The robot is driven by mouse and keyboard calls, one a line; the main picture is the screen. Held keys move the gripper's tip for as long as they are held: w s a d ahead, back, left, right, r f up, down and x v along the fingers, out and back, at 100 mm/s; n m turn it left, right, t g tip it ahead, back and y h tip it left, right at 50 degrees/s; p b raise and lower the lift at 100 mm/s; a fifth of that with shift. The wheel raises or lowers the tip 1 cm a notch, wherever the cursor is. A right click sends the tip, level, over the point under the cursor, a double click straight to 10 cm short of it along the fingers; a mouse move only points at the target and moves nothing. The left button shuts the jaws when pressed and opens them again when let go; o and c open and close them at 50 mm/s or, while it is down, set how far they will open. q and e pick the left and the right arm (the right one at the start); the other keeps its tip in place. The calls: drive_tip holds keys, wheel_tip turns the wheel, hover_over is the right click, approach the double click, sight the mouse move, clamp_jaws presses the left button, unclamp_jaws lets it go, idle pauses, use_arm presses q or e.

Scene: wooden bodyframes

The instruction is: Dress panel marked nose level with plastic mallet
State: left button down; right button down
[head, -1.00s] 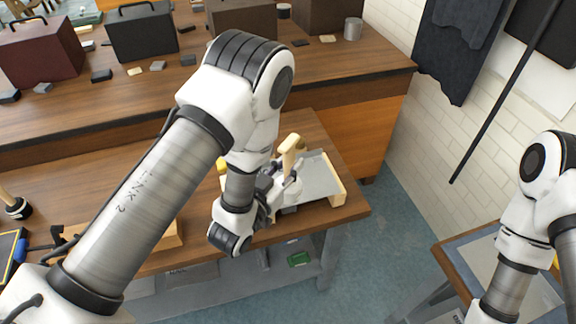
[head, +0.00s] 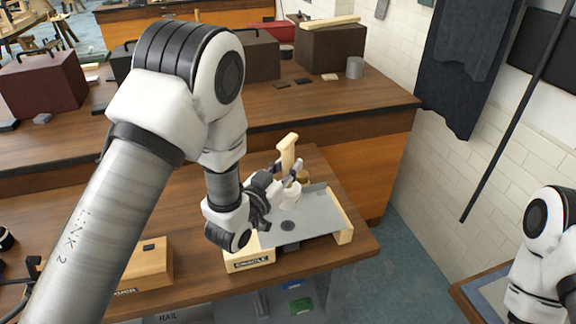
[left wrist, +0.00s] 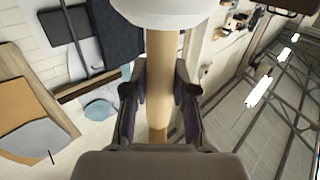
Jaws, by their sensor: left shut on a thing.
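A grey sheet panel (head: 312,222) lies across a pale wooden block with a dark label (head: 250,262) and a wooden end piece (head: 343,232) on the bench. A dark round patch (head: 287,225) shows on the panel; I cannot read any marking there. My left gripper (head: 279,180) is shut on the wooden handle of the mallet (head: 287,152), near the panel's far-left edge. The mallet's white head (head: 290,194) points down; I cannot tell whether it touches the panel. In the left wrist view, the fingers (left wrist: 160,100) flank the handle (left wrist: 158,85). My right gripper is out of view.
A wooden block (head: 150,266) stands on the bench (head: 190,205) to the left. A second bench (head: 350,105) behind holds dark cases (head: 332,52) and a metal cup (head: 355,68). A white tiled wall (head: 445,130) is at the right.

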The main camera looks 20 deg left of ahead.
sight(282, 209)
use_arm(q)
wheel_tip(282, 209, down, 11)
drive_tip(key=b, duration=0.9)
drive_tip(key=shift+s+b, duration=0.1)
drive_tip(key=shift+b, duration=0.25)
wheel_tip(282, 209, up, 11)
drive_tip(key=p, duration=0.8)
drive_tip(key=shift+f, duration=0.15)
drive_tip(key=s+d+r, duration=0.2)
drive_tip(key=s, duration=0.6)
drive_tip(key=shift+s+d, duration=0.3)
drive_tip(key=shift+s, duration=0.05)
drive_tip(key=shift+w+a, duration=0.1)
